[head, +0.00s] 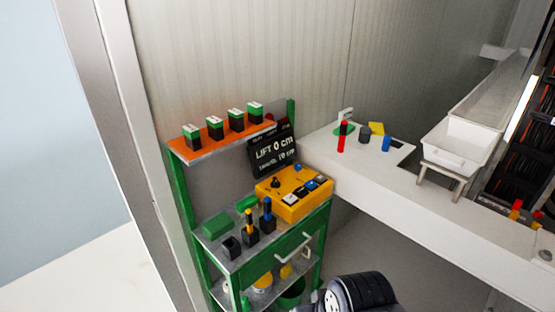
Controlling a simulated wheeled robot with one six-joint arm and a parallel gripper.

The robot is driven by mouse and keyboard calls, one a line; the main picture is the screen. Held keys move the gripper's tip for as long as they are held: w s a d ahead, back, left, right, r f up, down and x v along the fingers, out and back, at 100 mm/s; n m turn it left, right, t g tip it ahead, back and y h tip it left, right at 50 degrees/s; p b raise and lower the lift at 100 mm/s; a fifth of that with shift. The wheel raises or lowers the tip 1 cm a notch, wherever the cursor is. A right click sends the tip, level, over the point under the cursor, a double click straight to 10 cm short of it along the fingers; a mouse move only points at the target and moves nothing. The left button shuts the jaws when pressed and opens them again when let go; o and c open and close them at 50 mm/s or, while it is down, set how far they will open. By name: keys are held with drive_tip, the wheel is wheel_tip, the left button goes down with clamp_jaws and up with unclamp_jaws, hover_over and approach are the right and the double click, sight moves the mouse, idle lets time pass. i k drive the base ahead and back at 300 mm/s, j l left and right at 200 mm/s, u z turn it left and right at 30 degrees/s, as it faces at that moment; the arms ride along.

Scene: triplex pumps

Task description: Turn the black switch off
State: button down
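A yellow control box (278,196) sits on the right end of the green cart's middle shelf, with its top tilted toward me. A black knob-like switch (275,183) stands at the left of its top face. A row of small black, white and blue switches (300,190) runs along its front right edge. They are too small to tell which way each is set. A dark rounded part of my arm (357,292) shows at the bottom, below and right of the box and apart from it. My gripper's fingers are not visible.
A black sign reading "LIFT 0 cm" (272,152) stands behind the box. Several black and green blocks sit on the orange upper shelf (180,151). Upright tools stand in black holders (251,240) left of the box. A white bench (400,185) extends right.

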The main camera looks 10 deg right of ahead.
sight(275, 184)
drive_tip(key=i+l+u, duration=0.5)
drive_tip(key=i+l, duration=0.45)
